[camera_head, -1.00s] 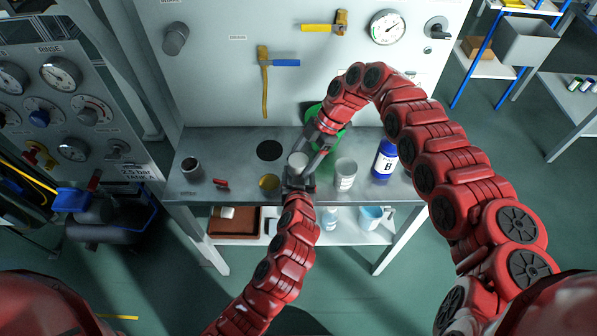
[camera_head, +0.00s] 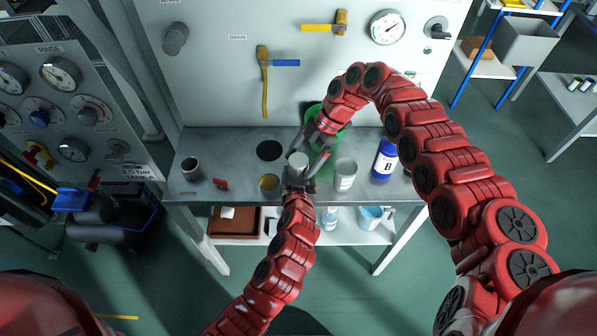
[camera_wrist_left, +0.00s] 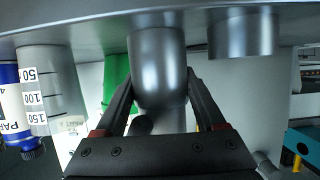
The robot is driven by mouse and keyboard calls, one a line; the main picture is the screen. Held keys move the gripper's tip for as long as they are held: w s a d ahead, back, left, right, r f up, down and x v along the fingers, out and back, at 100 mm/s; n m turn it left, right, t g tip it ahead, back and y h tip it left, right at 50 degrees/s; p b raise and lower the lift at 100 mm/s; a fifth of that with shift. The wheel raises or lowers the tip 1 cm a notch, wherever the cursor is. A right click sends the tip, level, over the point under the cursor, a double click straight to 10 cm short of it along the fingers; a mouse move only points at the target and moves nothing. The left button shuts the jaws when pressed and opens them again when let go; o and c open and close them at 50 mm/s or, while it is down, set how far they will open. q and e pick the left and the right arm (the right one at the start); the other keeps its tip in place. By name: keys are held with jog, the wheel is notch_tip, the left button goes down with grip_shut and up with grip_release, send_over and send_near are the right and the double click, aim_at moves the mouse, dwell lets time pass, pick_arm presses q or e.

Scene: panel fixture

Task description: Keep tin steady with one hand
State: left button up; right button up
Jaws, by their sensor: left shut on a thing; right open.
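The tin (camera_head: 298,160), a small grey metal cup, stands upright near the front middle of the bench. It also shows in the left wrist view (camera_wrist_left: 158,68), which is upside down. My left gripper (camera_head: 298,180) reaches in from the front and is shut on the tin, one finger on each side. My right gripper (camera_head: 316,156) comes over from behind and to the right. It is open, its fingers apart close to the tin's top; whether they touch it is hard to tell.
A graduated beaker (camera_head: 345,174) and blue-white bottle (camera_head: 384,160) stand right of the tin on the bench (camera_head: 220,150). A green container (camera_head: 313,113) is behind. A dark disc (camera_head: 270,150), yellowish disc (camera_head: 269,183), red-handled item (camera_head: 220,184) and dark cup (camera_head: 191,168) are left.

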jog(key=shift+r, duration=4)
jog(key=shift+o, duration=0.3)
jog(key=shift+w+a+f, duration=0.15)
jog(key=shift+a+f, duration=0.1)
jog(key=shift+a, duration=0.15)
jog(key=w+a+r+m+t+h, duration=0.45)
jog(key=a+m+t, duration=0.25)
jog(key=a+m, duration=0.3)
jog(key=m+h, duration=0.3)
jog(key=m, duration=1.5)
send_near(297, 159)
jog(key=shift+t, duration=0.3)
jog(key=x, duration=0.3)
jog(key=s+x, duration=0.1)
jog(key=x, duration=0.6)
jog(key=shift+d+f, duration=0.2)
jog(key=shift+f, duration=0.3)
